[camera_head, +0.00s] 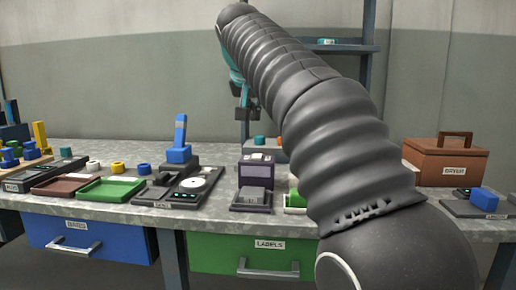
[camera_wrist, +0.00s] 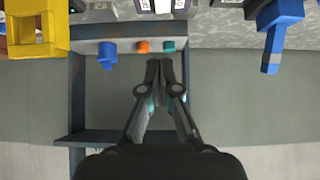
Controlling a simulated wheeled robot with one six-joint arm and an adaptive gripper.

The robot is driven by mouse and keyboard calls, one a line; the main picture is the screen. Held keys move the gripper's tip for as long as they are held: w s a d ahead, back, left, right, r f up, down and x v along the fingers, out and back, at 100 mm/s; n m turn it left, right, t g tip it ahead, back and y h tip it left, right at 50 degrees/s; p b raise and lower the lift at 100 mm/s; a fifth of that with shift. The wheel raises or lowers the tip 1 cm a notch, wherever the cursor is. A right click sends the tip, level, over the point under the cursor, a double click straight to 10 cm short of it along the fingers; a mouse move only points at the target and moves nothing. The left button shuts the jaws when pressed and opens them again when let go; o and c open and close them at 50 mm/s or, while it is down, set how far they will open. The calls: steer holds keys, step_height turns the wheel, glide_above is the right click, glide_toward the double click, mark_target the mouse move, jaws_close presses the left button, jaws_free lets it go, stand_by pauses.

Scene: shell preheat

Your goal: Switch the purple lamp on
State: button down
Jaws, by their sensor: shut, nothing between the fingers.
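My gripper (camera_wrist: 160,66) is shut and empty in the wrist view, its fingertips together just below a grey panel (camera_wrist: 124,50). In the head view my gripper (camera_head: 243,112) hangs above the back of the table, partly behind my arm. A dark purple device (camera_head: 256,174) stands below it on the table. I cannot make out a lamp for certain, nor whether one is lit.
The grey table (camera_head: 110,149) holds green (camera_head: 110,189) and brown trays, a blue lever-like device (camera_head: 180,142) and a brown box (camera_head: 444,160) labelled DRYER. A yellow object (camera_wrist: 40,28) and a blue one (camera_wrist: 276,28) flank the wrist view. My arm hides the table's middle right.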

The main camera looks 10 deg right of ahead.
steer(key=b, duration=0.1)
glide_above(260, 155)
steer(key=s+a, duration=0.1)
steer(key=s, duration=0.2)
steer(key=f, duration=0.7)
steer(key=shift+w, duration=0.2)
step_height(260, 155, down, 2)
steer(key=shift+w+f+b, duration=0.1)
steer(key=shift+f+b, duration=0.1)
steer(key=shift+b, duration=0.5)
steer(key=shift+f, duration=0.85)
